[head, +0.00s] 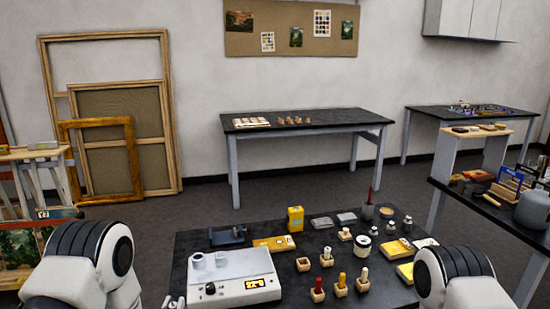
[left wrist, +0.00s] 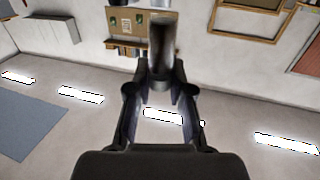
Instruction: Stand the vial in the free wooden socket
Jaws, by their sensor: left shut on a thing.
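In the left wrist view, my left gripper (left wrist: 161,88) is shut on a dark, brownish cylinder, the vial (left wrist: 162,48), which sticks out beyond the fingertips. That view is upside down. In the head view my left arm comes in at the lower left, and little of its gripper shows at the bottom edge; the vial cannot be made out there. Small wooden sockets stand on the black table (head: 205,240). One wooden socket (head: 303,264) looks empty, with a dark hole on top. Other sockets hold a red piece (head: 318,284), a yellow piece (head: 342,279) and others. My right gripper is out of view.
A white device (head: 235,277) with a lit display stands left of the sockets. A yellow container (head: 295,219), a yellow box (head: 274,244), a dark holder (head: 227,236) and several small jars stand behind and to the right. Space around the empty-looking socket is narrow.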

